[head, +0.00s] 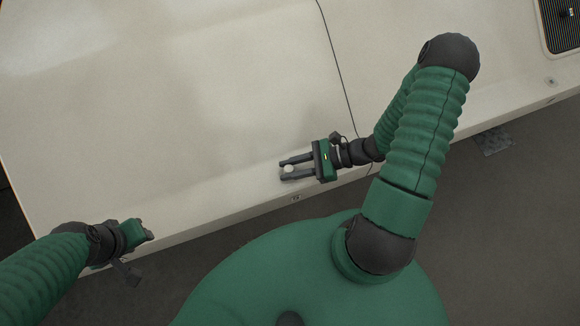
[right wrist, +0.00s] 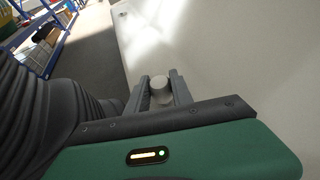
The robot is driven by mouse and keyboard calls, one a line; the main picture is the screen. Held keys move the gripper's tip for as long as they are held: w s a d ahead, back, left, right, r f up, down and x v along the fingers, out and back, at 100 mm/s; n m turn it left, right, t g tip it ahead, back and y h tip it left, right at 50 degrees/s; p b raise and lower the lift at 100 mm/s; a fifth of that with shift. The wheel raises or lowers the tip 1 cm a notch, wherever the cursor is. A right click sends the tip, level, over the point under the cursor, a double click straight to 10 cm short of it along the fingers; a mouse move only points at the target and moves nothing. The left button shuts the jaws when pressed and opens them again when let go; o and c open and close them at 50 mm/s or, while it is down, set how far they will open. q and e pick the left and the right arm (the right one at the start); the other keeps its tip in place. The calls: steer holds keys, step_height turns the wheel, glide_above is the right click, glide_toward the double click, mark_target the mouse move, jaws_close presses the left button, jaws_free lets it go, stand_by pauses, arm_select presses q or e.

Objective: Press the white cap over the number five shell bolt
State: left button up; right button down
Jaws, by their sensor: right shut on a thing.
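My right gripper (head: 284,170) is shut on the white cap (head: 288,169), low over the pale shell (head: 180,90) near its front edge. In the right wrist view the cap (right wrist: 160,86) looks light grey and sits upright between the two dark fingers. A small dark label (head: 296,198) is on the shell's front edge just below the gripper; I cannot read its number surely. Any bolt under the cap is hidden, and I cannot tell whether the cap touches one. My left gripper (head: 146,232) is at the shell's lower left edge; its fingers are not clear.
A round bolt (head: 551,82) shows on the shell at the right. A thin dark cable or seam (head: 336,62) crosses the shell behind the right gripper. A dark striped panel (head: 562,22) is at the upper right. The shell's left and middle are clear. Blue shelving (right wrist: 40,35) stands far off.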

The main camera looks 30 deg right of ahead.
steer(key=shift+f+b, duration=0.6)
steer(key=shift+f, duration=0.3)
steer(key=c, duration=1.1)
jaws_free()
steer(key=shift+o, duration=0.2)
steer(key=shift+d, duration=0.1)
steer(key=p+v, duration=0.1)
steer(key=v, duration=1.5)
steer(key=shift+s+d+r, duration=0.1)
steer(key=shift+s+d, duration=0.05)
steer(key=shift+d, duration=0.15)
steer(key=shift+p, duration=0.3)
